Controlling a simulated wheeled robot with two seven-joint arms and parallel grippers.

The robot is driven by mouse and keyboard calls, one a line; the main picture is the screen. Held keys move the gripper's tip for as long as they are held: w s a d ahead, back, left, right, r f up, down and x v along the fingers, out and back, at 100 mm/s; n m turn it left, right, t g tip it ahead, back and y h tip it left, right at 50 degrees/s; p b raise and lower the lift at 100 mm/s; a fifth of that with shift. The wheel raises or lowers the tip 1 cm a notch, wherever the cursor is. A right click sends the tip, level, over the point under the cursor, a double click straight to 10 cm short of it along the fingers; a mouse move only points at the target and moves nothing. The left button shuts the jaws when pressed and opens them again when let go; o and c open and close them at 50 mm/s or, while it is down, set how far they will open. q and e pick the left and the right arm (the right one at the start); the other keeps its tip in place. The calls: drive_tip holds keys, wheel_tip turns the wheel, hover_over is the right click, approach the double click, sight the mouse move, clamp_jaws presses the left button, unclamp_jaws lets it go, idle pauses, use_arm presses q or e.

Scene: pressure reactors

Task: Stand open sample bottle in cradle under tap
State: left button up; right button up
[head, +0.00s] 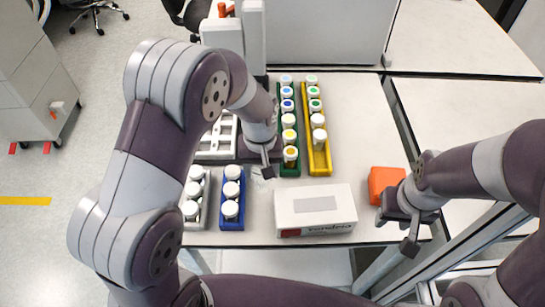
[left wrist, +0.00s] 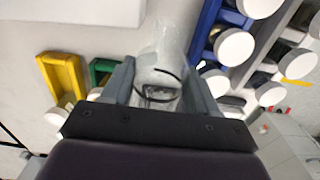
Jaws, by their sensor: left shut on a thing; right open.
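My left gripper (head: 258,164) is over the middle of the table in the head view, pointing down. In the left wrist view its two fingers (left wrist: 160,92) are shut on a clear, colourless sample bottle (left wrist: 158,58). I see no cap on the bottle, but its mouth is not clear to me. The head view mostly hides the bottle behind the gripper. My right gripper (head: 396,230) is open and empty beside an orange box at the right table edge. A tall grey-white apparatus (head: 254,35) stands at the back; my left arm partly covers it. I cannot make out tap or cradle.
Green (head: 289,168) and yellow (head: 319,168) racks hold capped vials. A blue rack (head: 231,224) and a grey rack hold white-capped bottles. A white carton (head: 315,209) lies in front, the orange box (head: 383,181) to its right. The table right of the yellow rack is clear.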

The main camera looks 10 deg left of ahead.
sight(262, 179)
use_arm(q)
wheel_tip(262, 179, down, 5)
drive_tip(key=shift+r, duration=0.2)
drive_tip(key=shift+w+f, duration=0.25)
drive_tip(key=shift+f, duration=0.05)
drive_tip(key=shift+s+r, duration=0.1)
drive_tip(key=shift+s, duration=0.05)
drive_tip(key=shift+s+f, duration=0.15)
drive_tip(key=shift+f, duration=0.05)
drive_tip(key=o, duration=0.9)
